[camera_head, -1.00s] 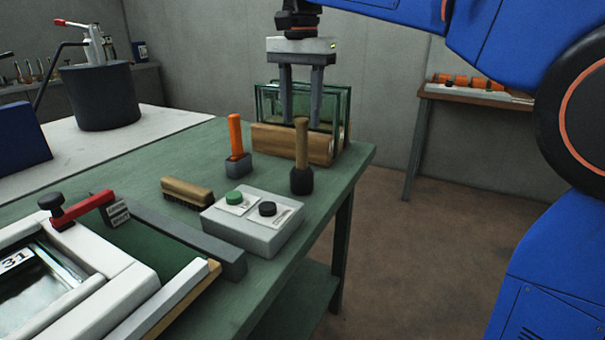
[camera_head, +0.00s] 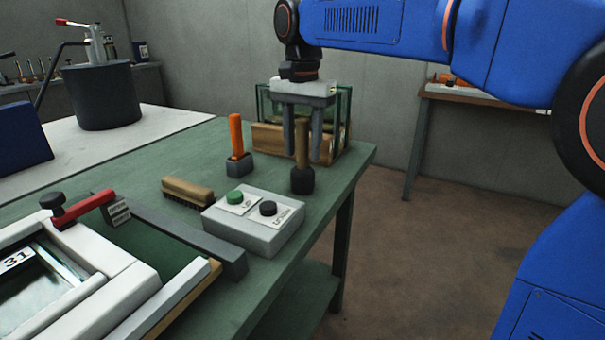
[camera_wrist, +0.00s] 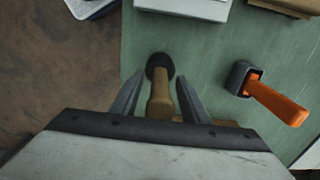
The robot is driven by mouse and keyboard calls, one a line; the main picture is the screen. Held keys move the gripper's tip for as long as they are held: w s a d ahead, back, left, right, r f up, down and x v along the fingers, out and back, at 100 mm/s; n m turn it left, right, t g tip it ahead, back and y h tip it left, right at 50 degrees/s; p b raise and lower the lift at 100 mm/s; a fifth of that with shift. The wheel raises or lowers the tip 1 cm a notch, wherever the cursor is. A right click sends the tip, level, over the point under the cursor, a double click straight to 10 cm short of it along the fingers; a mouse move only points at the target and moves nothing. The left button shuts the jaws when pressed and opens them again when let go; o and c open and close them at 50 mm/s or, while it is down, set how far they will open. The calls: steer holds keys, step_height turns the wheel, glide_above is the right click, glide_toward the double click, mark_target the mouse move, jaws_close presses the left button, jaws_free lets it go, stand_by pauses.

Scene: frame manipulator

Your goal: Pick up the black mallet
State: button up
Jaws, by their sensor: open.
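The black mallet (camera_head: 302,180) stands upright on its black head on the green table, with its wooden handle pointing up. In the wrist view the mallet's black head (camera_wrist: 159,65) shows beyond the fingertips, and the wooden handle runs back between the fingers. My gripper (camera_head: 302,160) is open and points down over the mallet. In the wrist view its fingers (camera_wrist: 158,92) lie on either side of the handle, apparently apart from it. Whether either finger touches the handle cannot be told.
An orange-handled tool (camera_head: 236,145) stands left of the mallet. A wooden rack with glass panes (camera_head: 268,138) stands behind. In front are a control box (camera_head: 254,222) and a wooden brush (camera_head: 187,192). The table's right edge is close by.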

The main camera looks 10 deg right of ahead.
steer(key=c, duration=1)
steer(key=shift+r, duration=0.1)
